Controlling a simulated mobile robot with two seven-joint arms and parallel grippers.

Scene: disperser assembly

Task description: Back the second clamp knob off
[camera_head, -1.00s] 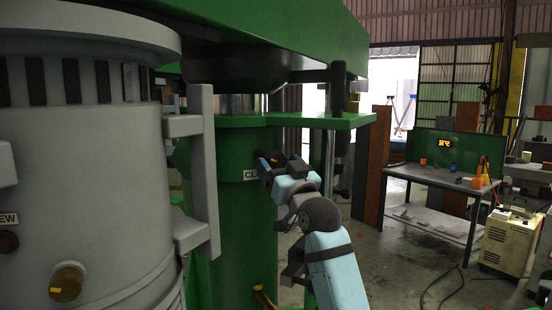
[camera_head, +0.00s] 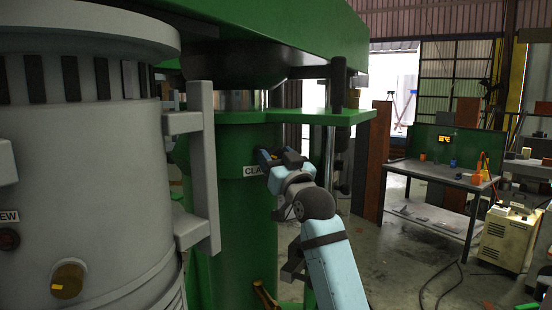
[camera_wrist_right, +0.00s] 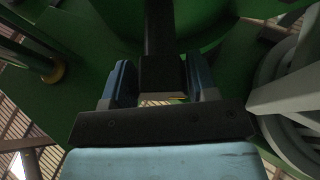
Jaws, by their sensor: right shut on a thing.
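My right gripper (camera_head: 272,158) is at the green column (camera_head: 232,215), just above and right of a white label (camera_head: 256,170) that begins "CLA". In the right wrist view, the two blue fingers of my right gripper (camera_wrist_right: 161,82) close on a dark, square-ended part (camera_wrist_right: 161,74), apparently the clamp knob. A dark bar runs up from it toward the green body. In the head view the knob is mostly hidden by the gripper, and the rest of the label is covered. My left gripper is not in view.
A large grey vessel (camera_head: 90,170) with an upright bracket (camera_head: 205,165) stands close on the left. A green beam (camera_head: 270,35) spans overhead, and a dark vertical rod (camera_head: 336,110) stands right of the gripper. A workbench (camera_head: 440,175) is farther off right.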

